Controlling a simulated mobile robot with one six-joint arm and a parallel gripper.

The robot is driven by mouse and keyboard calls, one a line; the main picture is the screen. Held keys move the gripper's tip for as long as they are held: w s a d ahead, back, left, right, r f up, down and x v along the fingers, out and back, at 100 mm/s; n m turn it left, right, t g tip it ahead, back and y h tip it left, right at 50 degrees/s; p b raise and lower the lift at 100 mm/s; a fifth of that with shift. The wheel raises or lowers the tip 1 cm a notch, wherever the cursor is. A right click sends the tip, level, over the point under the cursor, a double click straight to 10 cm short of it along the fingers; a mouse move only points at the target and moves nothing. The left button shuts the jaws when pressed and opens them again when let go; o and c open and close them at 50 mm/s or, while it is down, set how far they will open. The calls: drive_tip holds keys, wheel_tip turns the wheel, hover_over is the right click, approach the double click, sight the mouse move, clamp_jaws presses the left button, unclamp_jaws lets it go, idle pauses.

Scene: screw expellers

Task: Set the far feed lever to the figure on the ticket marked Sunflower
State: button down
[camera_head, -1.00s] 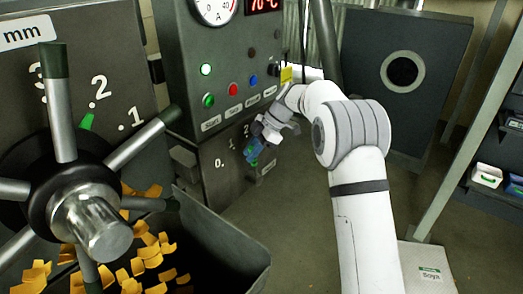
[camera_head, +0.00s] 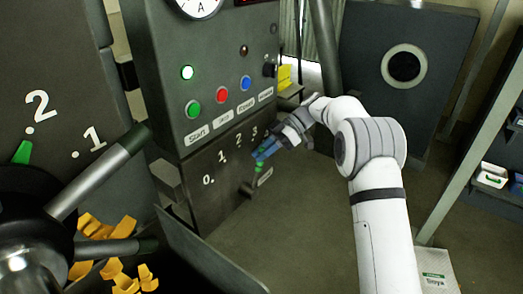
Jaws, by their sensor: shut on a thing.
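The far feed lever (camera_head: 252,188) is on the dark lower panel below the button box. Its green part (camera_head: 258,167) shows just under my gripper. My gripper (camera_head: 264,152), with blue fingers, is shut on the lever's upper end, which the fingers hide. The lever's exact reading cannot be told from here. No ticket marked Sunflower can be read in this view.
Buttons (camera_head: 221,95) line the box above. A white box labelled Soya (camera_head: 433,270) sits at lower right. The middle floor is open.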

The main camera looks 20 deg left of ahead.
drive_tip(key=c, duration=1.6)
unclamp_jaws()
drive_tip(key=shift+o, duration=0.2)
drive_tip(key=v, duration=0.7)
drive_tip(key=shift+w+d+r, duration=0.2)
drive_tip(key=shift+w, duration=0.1)
